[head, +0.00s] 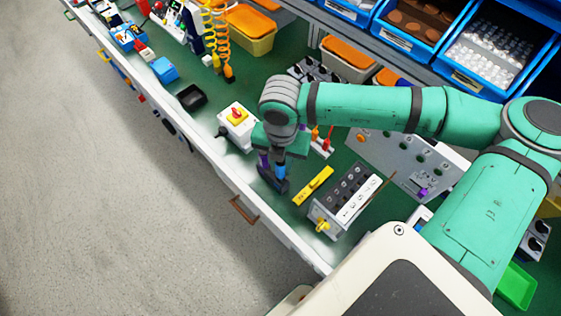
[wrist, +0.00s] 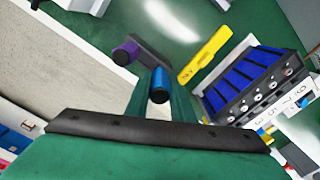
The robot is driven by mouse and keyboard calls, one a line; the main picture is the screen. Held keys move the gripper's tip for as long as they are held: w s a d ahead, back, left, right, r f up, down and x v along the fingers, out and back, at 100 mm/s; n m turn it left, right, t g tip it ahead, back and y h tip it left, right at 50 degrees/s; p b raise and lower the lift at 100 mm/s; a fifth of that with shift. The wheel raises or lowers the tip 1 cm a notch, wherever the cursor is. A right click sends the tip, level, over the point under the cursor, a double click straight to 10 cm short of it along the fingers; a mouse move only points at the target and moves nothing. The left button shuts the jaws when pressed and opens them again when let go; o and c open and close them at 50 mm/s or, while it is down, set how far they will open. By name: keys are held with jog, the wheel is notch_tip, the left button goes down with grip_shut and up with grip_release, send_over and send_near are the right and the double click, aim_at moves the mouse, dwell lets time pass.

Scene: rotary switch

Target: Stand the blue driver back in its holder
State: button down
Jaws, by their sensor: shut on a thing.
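My gripper (head: 280,160) points down over the green bench top near its front edge. It is shut on the blue driver (wrist: 160,84), whose handle sits between the fingers; the driver also shows below the gripper in the head view (head: 280,172). The dark holder (head: 272,181) is right under the gripper, and part of it shows in the wrist view (wrist: 150,49). A purple driver (wrist: 125,52) stands at the holder's left end. The blue driver's lower end is hidden, so I cannot tell if it is inside the holder.
A yellow strip (head: 313,186) lies right of the holder, with a grey box of dark slots (head: 345,200) beyond it. A white box with a red and yellow switch (head: 237,118) stands behind left. A button panel (head: 400,160) is farther right. The white bench edge (head: 230,185) is close.

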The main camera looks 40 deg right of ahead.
jog(key=shift+f, duration=1.6)
jog(key=c, duration=1.5)
grip_release()
jog(key=shift+o, duration=0.2)
notch_tip(320, 180, up, 11)
jog(key=shift+f, duration=0.1)
jog(key=shift+a, duration=0.1)
